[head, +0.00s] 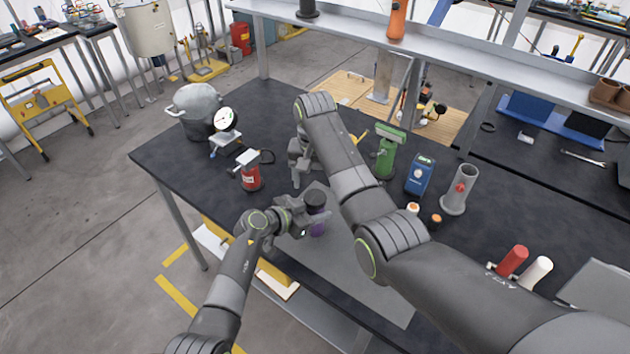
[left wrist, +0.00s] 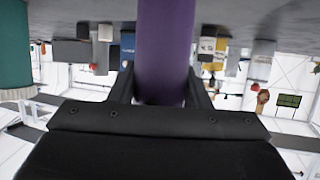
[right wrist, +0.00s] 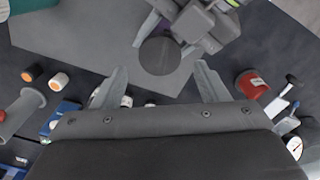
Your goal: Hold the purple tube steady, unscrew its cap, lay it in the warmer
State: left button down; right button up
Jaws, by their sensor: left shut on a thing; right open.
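The purple tube (head: 317,225) stands upright over the grey mat, with a dark round cap (head: 315,199) on top. My left gripper (head: 303,217) is shut on the tube. In the left wrist view the purple tube (left wrist: 163,50) runs between both fingers. My right gripper (head: 298,172) is open and empty. In the right wrist view the cap (right wrist: 160,56) appears just beyond and between the spread fingertips of my right gripper (right wrist: 160,78), apart from them. I cannot tell which object is the warmer.
A red canister (head: 250,175) and a silver pot (head: 196,108) stand at left. A green device (head: 386,155), blue box (head: 420,176) and grey cylinder (head: 460,190) stand at right. Red (head: 513,260) and white (head: 537,270) cylinders are farther right. The grey mat (head: 350,275) has bare room.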

aim_at(315, 196)
jog(key=m, duration=0.1)
jog(key=r+m, duration=0.1)
jog(key=m, duration=0.2)
jog(key=shift+r+m, duration=0.3)
jog(key=shift+r, duration=0.05)
jog(key=m, duration=0.1)
jog(key=r+m, duration=0.1)
jog(key=m, duration=0.3)
jog(key=shift+r, duration=0.3)
jog(key=shift+f, duration=3.95)
jog(key=c, duration=1)
jog(key=n, duration=1)
